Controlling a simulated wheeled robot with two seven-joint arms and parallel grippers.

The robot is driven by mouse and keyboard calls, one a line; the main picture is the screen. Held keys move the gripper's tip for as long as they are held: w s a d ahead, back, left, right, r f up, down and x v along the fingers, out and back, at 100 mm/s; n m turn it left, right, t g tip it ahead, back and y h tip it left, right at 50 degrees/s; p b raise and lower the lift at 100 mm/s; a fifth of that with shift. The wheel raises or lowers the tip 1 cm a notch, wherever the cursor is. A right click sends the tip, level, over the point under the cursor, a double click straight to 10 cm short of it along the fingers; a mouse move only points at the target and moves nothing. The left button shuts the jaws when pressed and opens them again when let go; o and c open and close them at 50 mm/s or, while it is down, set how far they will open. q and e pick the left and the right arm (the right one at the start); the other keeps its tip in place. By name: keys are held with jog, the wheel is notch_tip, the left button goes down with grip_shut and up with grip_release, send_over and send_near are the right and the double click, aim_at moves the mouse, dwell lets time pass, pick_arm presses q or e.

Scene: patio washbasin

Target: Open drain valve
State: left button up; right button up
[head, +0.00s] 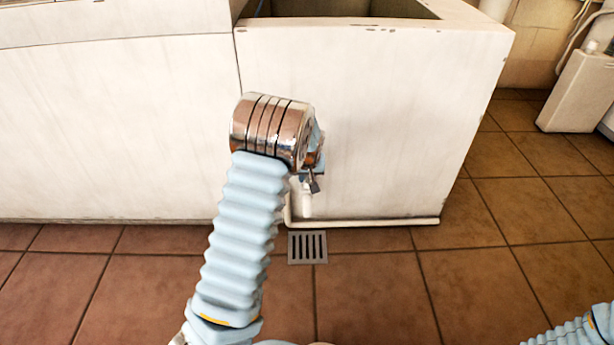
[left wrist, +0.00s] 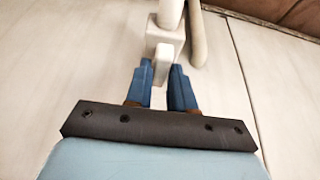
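The drain valve (left wrist: 178,38) is a pale fitting with a blocky body and a short lever (left wrist: 162,64), on a white pipe low on the basin's front. In the head view, the white pipe (head: 306,205) shows just below my left gripper (head: 314,183), and my wrist hides most of the valve. In the left wrist view, the two blue fingers of my left gripper (left wrist: 161,74) are apart, with the lever's end at the gap between their tips. I cannot tell whether they touch it. My right gripper is out of view; only my right arm's sleeve shows.
The white washbasin block (head: 400,120) stands close in front. A pale pipe (head: 380,222) runs along its foot, and a metal floor drain (head: 308,247) lies before it. A white container (head: 578,92) stands at the far right.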

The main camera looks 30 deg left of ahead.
pick_arm(q)
grip_shut()
